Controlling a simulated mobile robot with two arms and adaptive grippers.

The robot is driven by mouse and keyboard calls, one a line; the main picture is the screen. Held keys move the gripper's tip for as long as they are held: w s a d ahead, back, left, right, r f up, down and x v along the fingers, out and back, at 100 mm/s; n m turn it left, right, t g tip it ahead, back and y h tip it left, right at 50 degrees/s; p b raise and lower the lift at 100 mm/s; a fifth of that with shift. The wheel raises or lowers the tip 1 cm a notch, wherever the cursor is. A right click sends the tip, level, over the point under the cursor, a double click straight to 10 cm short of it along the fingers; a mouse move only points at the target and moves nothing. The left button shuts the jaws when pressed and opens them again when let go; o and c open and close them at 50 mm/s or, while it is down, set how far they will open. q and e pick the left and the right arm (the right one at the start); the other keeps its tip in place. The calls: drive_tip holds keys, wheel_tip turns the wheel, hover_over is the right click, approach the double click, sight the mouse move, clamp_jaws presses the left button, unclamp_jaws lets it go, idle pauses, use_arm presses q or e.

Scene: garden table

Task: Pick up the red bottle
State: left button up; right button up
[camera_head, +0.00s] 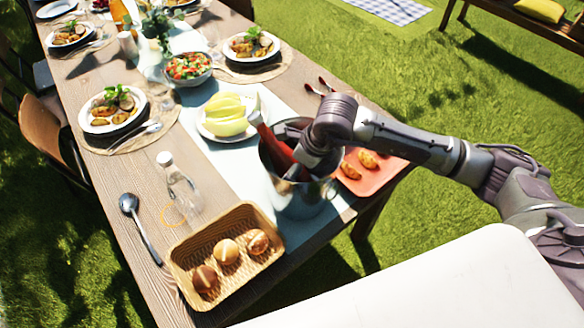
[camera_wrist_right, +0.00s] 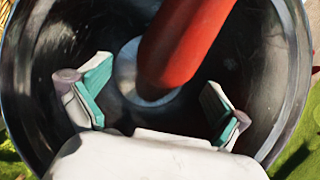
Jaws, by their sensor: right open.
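The red bottle (camera_head: 272,147) leans inside a shiny metal bucket (camera_head: 297,202) at the near end of the table, its neck sticking out over the rim toward the upper left. In the right wrist view the red bottle (camera_wrist_right: 185,45) slants across the upper middle, inside the dark bucket (camera_wrist_right: 40,80). My right gripper (camera_head: 299,168) reaches down into the bucket mouth beside the bottle. In the wrist view its fingers (camera_wrist_right: 155,95) are spread wide, with the bottle ahead of and between them, not gripped. My left gripper is not in view.
A bread basket (camera_head: 177,268) stands left of the bucket, near a glass bottle (camera_head: 180,186) and a ladle (camera_head: 140,226). A melon plate (camera_head: 204,131) is behind the bucket. A red tray (camera_head: 378,180) is at its right. Several set plates stand farther back.

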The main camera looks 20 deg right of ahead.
drive_tip(key=x, duration=0.2)
drive_tip(key=p+x, duration=0.1)
drive_tip(key=x, duration=0.1)
drive_tip(key=shift+w+f, duration=0.15)
drive_tip(key=shift+w, duration=0.2)
drive_tip(key=shift+d, duration=0.1)
drive_tip(key=c, duration=1.7)
clamp_jaws()
drive_tip(key=shift+w+r, duration=0.1)
drive_tip(key=shift+r, duration=0.15)
